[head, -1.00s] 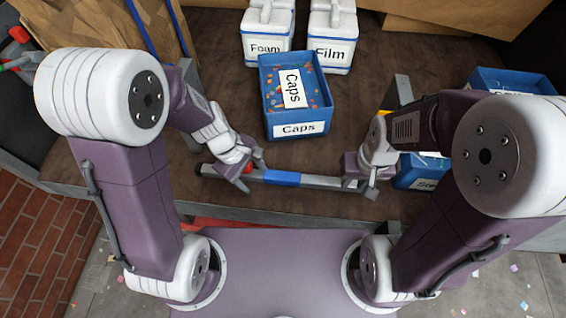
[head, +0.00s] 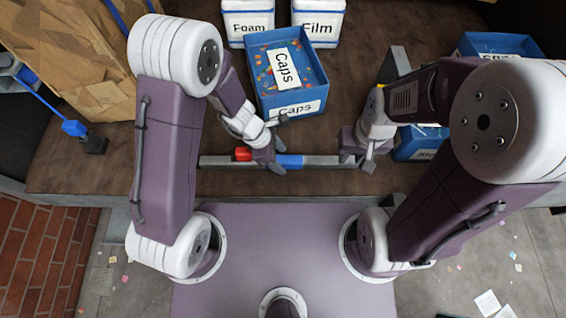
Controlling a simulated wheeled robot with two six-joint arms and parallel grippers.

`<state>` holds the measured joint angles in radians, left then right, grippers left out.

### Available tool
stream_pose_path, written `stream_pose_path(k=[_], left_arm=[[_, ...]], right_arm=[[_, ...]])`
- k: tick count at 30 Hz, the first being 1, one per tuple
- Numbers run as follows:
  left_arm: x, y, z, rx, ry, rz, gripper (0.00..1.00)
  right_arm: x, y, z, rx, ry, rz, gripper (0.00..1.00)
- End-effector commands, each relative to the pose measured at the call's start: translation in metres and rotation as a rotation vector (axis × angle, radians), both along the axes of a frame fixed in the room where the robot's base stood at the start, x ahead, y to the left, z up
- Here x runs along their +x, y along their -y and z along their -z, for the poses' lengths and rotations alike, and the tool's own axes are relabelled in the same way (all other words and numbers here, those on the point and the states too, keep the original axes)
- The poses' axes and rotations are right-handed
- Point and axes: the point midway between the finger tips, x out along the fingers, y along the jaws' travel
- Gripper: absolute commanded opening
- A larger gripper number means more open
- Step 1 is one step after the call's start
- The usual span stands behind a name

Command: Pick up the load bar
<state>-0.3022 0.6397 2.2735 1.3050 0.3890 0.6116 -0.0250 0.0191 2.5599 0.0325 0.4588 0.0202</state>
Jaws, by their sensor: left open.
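The load bar (head: 318,161) is a long grey bar lying left to right across the brown table, with a blue middle section and a red piece (head: 243,154) left of it. My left gripper (head: 281,146) is open at the bar's blue section, its fingers apart; part of the blue is hidden behind it. I cannot tell whether it touches the bar. My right gripper (head: 359,162) is at the bar's right part and covers it there. Whether its fingers are closed on the bar is not clear.
A blue Caps bin (head: 321,79) stands just behind the bar. White Foam (head: 247,28) and Film (head: 318,30) containers are at the back. More blue bins (head: 409,148) stand at right, partly behind my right arm. Cardboard (head: 75,65) is at the back left. The table's left front is clear.

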Motion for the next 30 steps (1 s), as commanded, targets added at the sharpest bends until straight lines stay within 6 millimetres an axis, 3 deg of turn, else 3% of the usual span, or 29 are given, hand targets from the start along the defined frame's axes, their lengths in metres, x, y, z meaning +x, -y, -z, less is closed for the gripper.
stream_pose_path(k=[3, 9, 11, 16, 30], left_arm=[[0.0002, 0.0041, 0.011, 0.001, 0.0, 0.0, 0.6], [0.0005, 0.0044, 0.01, 0.001, 0.002, 0.0, 0.6], [0.0005, 0.0044, 0.01, 0.001, 0.002, 0.0, 0.46], [0.0006, 0.0044, 0.0098, 0.0, 0.002, 0.0, 0.0], [0.0009, 0.0046, 0.0091, 0.0, 0.003, 0.0, 0.0]], right_arm=[[-0.0001, 0.0001, 0.0052, 0.0, 0.0, 0.0, 0.29], [0.0, 0.0, 0.004, 0.0, 0.0, 0.0, 0.29], [0.0, 0.0, 0.004, 0.0, 0.0, 0.0, 0.29], [0.0, 0.0, 0.004, 0.0, 0.0, 0.0, 0.29], [0.0, 0.0, 0.0038, 0.0, 0.0, 0.0, 0.29]])
